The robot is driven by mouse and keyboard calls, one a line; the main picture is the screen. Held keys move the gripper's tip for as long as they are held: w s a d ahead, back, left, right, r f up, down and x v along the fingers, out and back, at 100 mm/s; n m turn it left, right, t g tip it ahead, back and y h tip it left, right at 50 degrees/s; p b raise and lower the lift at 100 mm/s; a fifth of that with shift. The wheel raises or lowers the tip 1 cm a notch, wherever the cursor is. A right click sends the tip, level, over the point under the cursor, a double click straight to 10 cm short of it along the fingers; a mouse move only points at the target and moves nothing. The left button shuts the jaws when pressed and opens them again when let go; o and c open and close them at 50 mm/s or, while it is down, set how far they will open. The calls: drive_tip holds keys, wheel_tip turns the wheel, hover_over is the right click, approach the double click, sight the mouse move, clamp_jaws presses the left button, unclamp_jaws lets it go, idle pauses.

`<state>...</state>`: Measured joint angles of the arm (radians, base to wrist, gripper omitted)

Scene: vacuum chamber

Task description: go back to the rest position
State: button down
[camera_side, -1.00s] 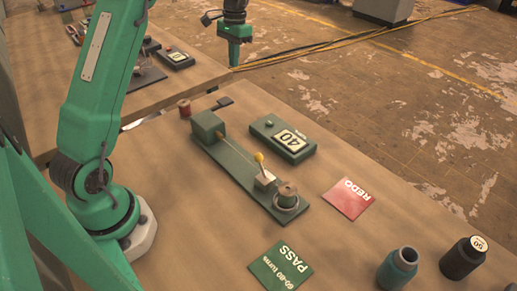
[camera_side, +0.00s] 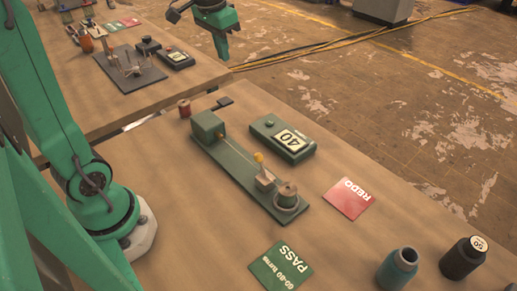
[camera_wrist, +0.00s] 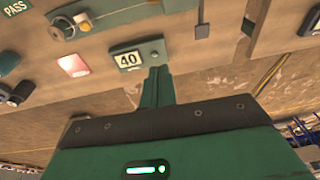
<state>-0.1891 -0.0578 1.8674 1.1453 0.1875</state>
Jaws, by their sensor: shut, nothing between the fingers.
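My gripper (camera_side: 223,52) is at the top of the side view, raised away from the things on the near table, with its fingers together and nothing between them. In the wrist view, the closed fingers (camera_wrist: 156,88) point towards the counter box. My green arm rises at the left of the side view and leaves the frame at the top. The green winding device (camera_side: 235,170) lies on the near table with a spool at its front end. The counter box (camera_side: 283,139) beside it reads 40.
A red REDO card (camera_side: 347,198), a green PASS card (camera_side: 281,266), a teal spool (camera_side: 397,269) and a black spool (camera_side: 464,258) lie or stand on the near table. A second table (camera_side: 140,97) behind holds tools. Yellow cables (camera_side: 330,49) cross the floor.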

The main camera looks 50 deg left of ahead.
drive_tip(key=s+d+f+t, duration=0.1)
drive_tip(key=s+d, duration=0.2)
drive_tip(key=s, duration=0.4)
drive_tip(key=s+d+f+t, duration=0.2)
drive_tip(key=s+d, duration=0.2)
drive_tip(key=s, duration=0.4)
drive_tip(key=shift+s, duration=0.15)
idle(2.4)
drive_tip(key=w+a+r+g, duration=0.1)
drive_tip(key=w+a, duration=0.3)
drive_tip(key=w, duration=0.3)
drive_tip(key=w+a+r+g, duration=0.2)
drive_tip(key=w+a, duration=0.2)
drive_tip(key=w, duration=0.3)
drive_tip(key=w+a+f+g, duration=0.2)
drive_tip(key=w+a+f, duration=0.5)
drive_tip(key=w+a, duration=0.2)
drive_tip(key=shift+a, duration=1.35)
drive_tip(key=shift+w+f, duration=0.1)
drive_tip(key=shift+f, duration=0.15)
